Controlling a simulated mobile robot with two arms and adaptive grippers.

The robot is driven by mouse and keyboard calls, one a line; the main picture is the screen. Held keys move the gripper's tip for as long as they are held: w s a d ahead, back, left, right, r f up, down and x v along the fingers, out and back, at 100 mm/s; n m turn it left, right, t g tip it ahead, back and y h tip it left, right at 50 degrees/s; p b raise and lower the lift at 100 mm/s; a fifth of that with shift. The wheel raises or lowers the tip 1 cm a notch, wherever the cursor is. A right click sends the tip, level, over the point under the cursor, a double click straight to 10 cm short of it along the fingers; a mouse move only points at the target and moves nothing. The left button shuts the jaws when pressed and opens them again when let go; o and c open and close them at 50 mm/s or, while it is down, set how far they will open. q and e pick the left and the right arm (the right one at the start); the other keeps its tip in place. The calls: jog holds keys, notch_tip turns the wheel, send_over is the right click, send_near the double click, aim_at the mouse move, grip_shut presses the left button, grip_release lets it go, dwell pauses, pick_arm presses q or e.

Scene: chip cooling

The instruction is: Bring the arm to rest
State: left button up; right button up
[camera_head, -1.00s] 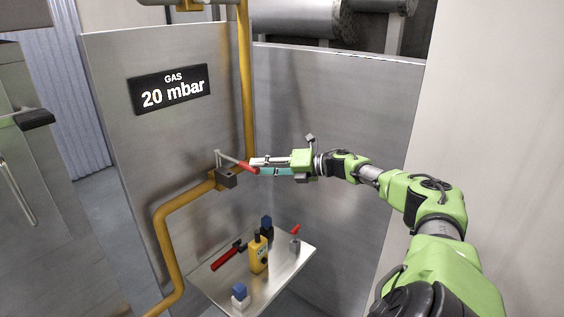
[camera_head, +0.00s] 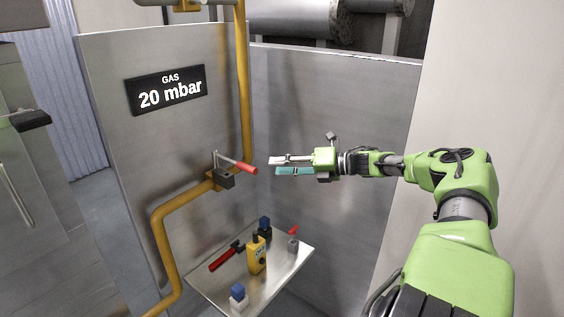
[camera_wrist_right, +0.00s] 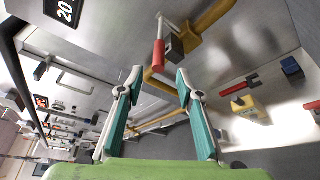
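My right arm (camera_head: 455,195) reaches in from the right in the head view. Its gripper (camera_head: 278,166) is open and empty, with two teal-lined fingers apart in the right wrist view (camera_wrist_right: 156,80). The fingertips are a short gap to the right of the red valve handle (camera_head: 238,165) on the yellow gas pipe (camera_head: 163,240). The red grip also shows in the right wrist view (camera_wrist_right: 159,54), beyond the fingers and not touching them. My left gripper is not in view.
A metal shelf (camera_head: 215,290) below holds a yellow device (camera_head: 257,256), a red-handled tool (camera_head: 222,258), blue-topped items (camera_head: 238,293) and a grey item with a red lever (camera_head: 293,241). Steel panels (camera_head: 330,110) stand behind and left. A pale wall (camera_head: 500,90) is at right.

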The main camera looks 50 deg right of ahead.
dwell(0.6)
